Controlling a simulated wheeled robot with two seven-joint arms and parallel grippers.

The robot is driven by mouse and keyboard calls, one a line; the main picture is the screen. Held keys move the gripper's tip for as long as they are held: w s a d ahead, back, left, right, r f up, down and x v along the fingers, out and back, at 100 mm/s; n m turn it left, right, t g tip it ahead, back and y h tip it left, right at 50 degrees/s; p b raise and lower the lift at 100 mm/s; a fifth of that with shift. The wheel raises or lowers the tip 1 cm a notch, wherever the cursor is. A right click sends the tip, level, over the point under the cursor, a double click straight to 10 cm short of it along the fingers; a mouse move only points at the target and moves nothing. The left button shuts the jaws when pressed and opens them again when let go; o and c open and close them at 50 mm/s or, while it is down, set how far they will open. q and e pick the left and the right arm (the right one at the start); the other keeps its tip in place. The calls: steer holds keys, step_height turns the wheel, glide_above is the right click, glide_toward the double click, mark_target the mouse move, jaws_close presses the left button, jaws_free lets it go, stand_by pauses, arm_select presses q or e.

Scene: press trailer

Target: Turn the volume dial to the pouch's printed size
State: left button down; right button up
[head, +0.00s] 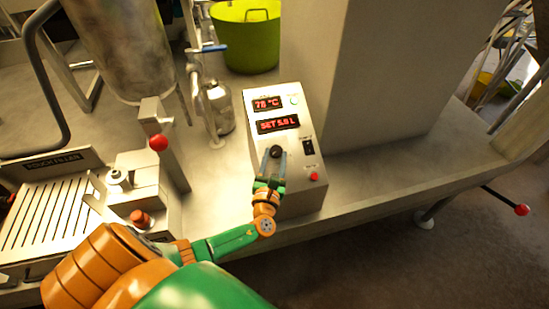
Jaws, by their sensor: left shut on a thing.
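A pale control box (305,199) stands on the metal bench. Its upper red display (267,103) reads about 78 °C, the last digit being hard to read. Its lower display (278,124) reads about SET 5.8 L, with the decimal digit small. The black volume dial (276,152) sits on the panel below the displays. My left gripper (276,158) is shut on the dial, its fingers on either side of the knob. No pouch or printed size can be made out. My right gripper is not in view.
A black switch (308,147) and a red button (314,177) are right of the dial. A red-knobbed lever (158,143), a slotted drip tray (45,215) and a steel tank (122,50) stand left. A yellow-green bucket (245,40) is behind.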

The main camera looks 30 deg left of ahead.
arm_select(q)
steer(key=shift+w+d+f+n+g+y+b, duration=0.1)
steer(key=shift+f+n+g+y+b, duration=0.15)
steer(key=shift+n+y+b, duration=0.4)
steer(key=n+g+y+b, duration=0.2)
steer(key=n+b, duration=0.1)
steer(key=n+g+y+b, duration=0.2)
steer(key=n+b, duration=0.1)
steer(key=b, duration=0.1)
steer(key=w+d+n+g+y+b, duration=0.1)
steer(key=n+g+y+b, duration=0.2)
steer(key=shift+f+n, duration=0.3)
steer(key=shift+n, duration=0.05)
steer(key=n+g+b, duration=0.2)
steer(key=b, duration=0.2)
steer(key=n+g+y+b, duration=0.1)
steer(key=n+g+b, duration=0.1)
steer(key=b, duration=0.2)
steer(key=w+n+g+b, duration=0.1)
steer(key=n+g+b, duration=0.1)
steer(key=b, duration=0.3)
steer(key=shift+d+r+g+y, duration=0.2)
steer(key=shift+r+g+y, duration=0.05)
steer(key=shift+r, duration=0.1)
steer(key=shift+r+n+g+b, duration=0.25)
steer(key=shift+n+g+b, duration=0.2)
steer(key=shift+b, duration=0.4)
